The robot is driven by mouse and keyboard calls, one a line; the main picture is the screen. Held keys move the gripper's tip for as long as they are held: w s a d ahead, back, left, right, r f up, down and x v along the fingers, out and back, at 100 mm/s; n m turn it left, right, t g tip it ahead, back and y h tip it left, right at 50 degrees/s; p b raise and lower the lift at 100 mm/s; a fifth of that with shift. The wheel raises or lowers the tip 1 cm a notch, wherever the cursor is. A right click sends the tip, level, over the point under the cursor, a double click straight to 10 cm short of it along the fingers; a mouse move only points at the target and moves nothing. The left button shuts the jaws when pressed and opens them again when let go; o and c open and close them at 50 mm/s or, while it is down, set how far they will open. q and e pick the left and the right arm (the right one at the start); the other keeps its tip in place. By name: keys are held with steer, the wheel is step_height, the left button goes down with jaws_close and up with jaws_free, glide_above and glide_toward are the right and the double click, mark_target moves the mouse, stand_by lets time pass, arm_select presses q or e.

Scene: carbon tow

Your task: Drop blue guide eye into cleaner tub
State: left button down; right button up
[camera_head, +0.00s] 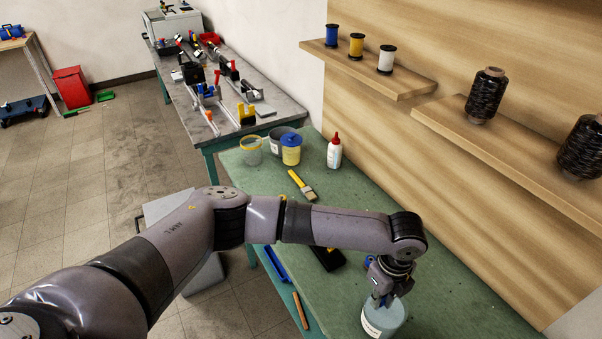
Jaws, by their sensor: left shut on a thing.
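My left gripper (381,301) points down over the cleaner tub (384,322), a round pale blue-grey container with a white label, at the lower right of the green bench. The gripper is shut on a blue thing, most likely the blue guide eye (369,261), of which only a small blue part shows beside the fingers. The fingertips are at or just inside the tub's opening; I cannot tell how deep. The gripper and wrist hide part of the tub's mouth. My right gripper is not in view.
On the green bench (440,285) stand a yellow-rimmed clear cup (251,150), a blue-lidded yellow jar (291,155) and a red-capped white bottle (334,152). A brush (302,186) lies nearby. Shelves with spools (486,95) hang on the right wall. The bench right of the tub is clear.

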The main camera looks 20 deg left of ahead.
arm_select(q)
steer(key=c, duration=1.6)
jaws_free()
steer(key=shift+o, duration=0.2)
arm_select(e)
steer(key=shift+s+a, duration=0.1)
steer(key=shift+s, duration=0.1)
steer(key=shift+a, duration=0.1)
arm_select(q)
steer(key=shift+r, duration=0.1)
step_height(320, 180, up, 12)
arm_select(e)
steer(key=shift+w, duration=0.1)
